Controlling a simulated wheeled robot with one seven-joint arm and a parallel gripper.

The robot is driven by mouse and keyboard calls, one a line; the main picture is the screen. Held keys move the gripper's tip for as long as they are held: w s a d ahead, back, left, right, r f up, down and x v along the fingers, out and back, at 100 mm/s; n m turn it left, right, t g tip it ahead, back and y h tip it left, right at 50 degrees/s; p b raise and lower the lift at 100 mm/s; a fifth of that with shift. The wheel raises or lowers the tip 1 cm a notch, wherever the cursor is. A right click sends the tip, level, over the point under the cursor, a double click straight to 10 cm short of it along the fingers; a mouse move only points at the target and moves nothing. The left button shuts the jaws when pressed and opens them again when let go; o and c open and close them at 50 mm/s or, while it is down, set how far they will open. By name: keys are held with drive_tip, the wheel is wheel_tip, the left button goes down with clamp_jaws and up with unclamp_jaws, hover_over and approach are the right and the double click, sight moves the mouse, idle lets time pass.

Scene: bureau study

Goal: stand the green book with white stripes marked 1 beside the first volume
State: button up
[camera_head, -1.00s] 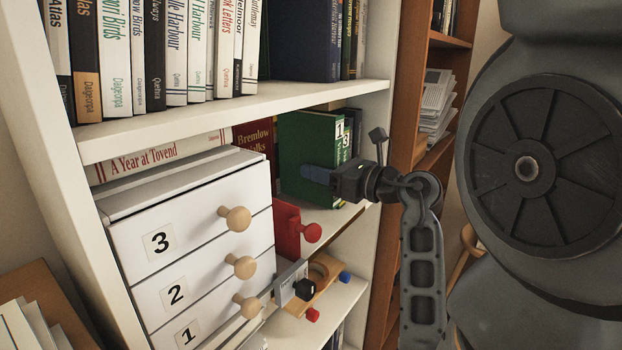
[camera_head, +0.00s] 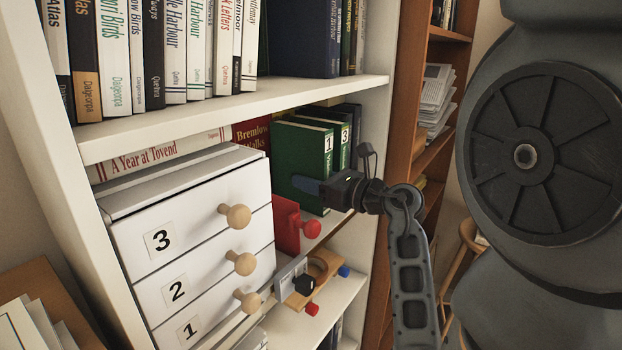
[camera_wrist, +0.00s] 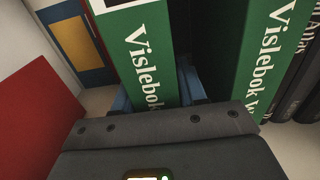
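The green book marked 1 (camera_head: 300,155) stands about upright on the middle shelf, spine outward; its lower edge is partly hidden. Its white-lettered spine shows in the wrist view (camera_wrist: 147,62). A second green book, marked 3 (camera_head: 343,143), stands just to its right and also shows in the wrist view (camera_wrist: 268,50). A narrow gap lies between their spines. My gripper (camera_head: 308,186) is shut on the book marked 1, with a blue finger on each side of its spine. The right finger sits in the gap between the two books.
A red bookend-like piece with a round knob (camera_head: 287,225) stands close to the left. Left of it is a white drawer unit (camera_head: 190,235). A red book, Bremlow Talks (camera_head: 252,133), is behind. Dark books (camera_wrist: 302,85) stand right of the book marked 3. The upper shelf (camera_head: 250,100) is overhead.

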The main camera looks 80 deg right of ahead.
drive_tip(key=o, duration=0.4)
drive_tip(key=shift+r, duration=0.15)
drive_tip(key=b+v, duration=0.2)
drive_tip(key=v, duration=1)
drive_tip(key=shift+b, duration=0.4)
